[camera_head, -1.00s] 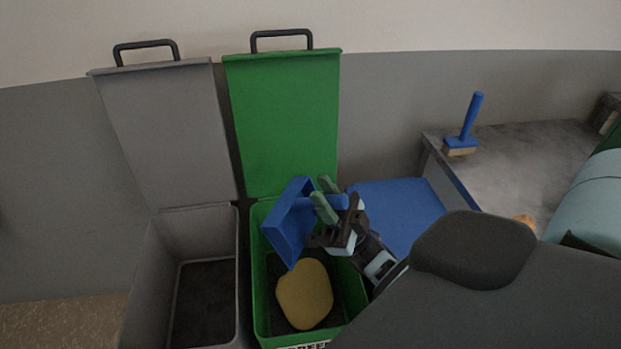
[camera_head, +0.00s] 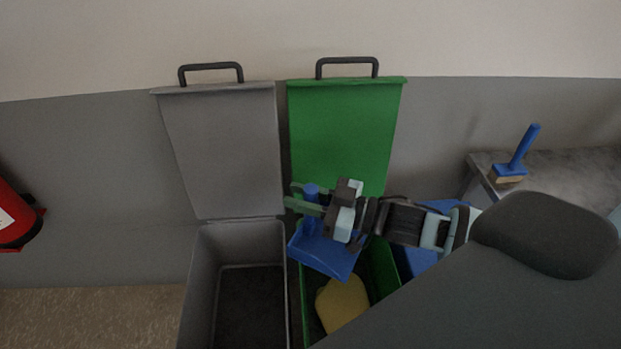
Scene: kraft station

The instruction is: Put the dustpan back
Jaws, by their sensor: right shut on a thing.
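The blue dustpan (camera_head: 327,256) hangs above the open green bin. My right gripper (camera_head: 308,200) is shut on its handle, which stands up between the fingers, and the pan is below the fingers. My right arm comes in from the lower right and hides part of the green bin. My left gripper is not in view.
The green bin (camera_head: 375,265) has its lid raised and a yellow item (camera_head: 341,303) inside. The open grey bin (camera_head: 201,285) stands left of it. A blue-handled brush (camera_head: 517,160) stands on a grey table (camera_head: 570,170) at right. A blue surface (camera_head: 420,258) shows behind my arm. A red extinguisher (camera_head: 14,215) is at far left.

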